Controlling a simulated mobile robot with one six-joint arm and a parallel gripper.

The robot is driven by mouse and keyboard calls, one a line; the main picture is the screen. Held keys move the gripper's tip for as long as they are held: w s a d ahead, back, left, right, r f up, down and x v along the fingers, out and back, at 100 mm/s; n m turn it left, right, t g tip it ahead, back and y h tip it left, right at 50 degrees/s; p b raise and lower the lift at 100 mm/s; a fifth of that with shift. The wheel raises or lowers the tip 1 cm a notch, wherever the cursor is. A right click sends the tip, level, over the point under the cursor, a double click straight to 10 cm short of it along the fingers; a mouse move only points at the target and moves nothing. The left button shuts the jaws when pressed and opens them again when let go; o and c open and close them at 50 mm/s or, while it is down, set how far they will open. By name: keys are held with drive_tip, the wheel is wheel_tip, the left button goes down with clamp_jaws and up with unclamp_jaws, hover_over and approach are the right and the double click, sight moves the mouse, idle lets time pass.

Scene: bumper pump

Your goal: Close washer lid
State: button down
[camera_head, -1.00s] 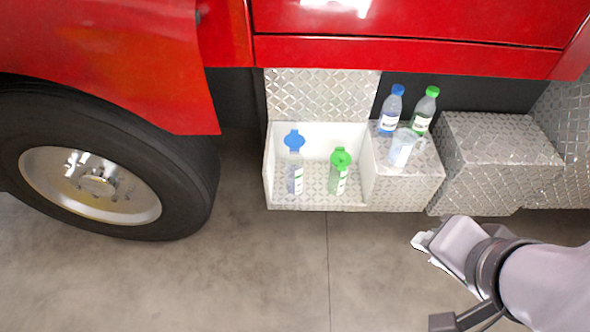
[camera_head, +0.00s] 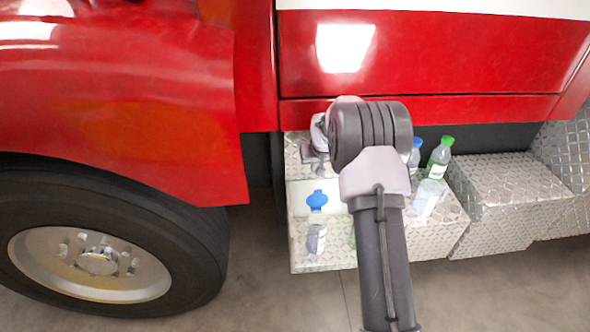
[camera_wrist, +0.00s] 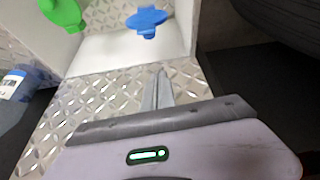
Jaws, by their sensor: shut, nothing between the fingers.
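The diamond-plate lid (camera_head: 296,166) stands raised at the back of the open white compartment (camera_head: 300,196) under the red truck body. It also shows in the wrist view (camera_wrist: 105,98) as patterned metal close to the fingers. My gripper (camera_head: 311,160) is shut and empty, in front of or over the lid in the head view; I cannot tell whether it touches. Its fingertips show in the wrist view (camera_wrist: 160,75). My arm hides much of the lid and compartment.
Another patterned box (camera_head: 510,190) is farther right. A large tyre (camera_head: 170,230) is at left. The red body overhangs above.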

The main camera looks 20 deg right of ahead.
sight(317, 196)
wheel_tip(317, 196, down, 9)
drive_tip(key=b, duration=0.4)
drive_tip(key=shift+r+b, duration=0.15)
drive_tip(key=shift+b, duration=0.25)
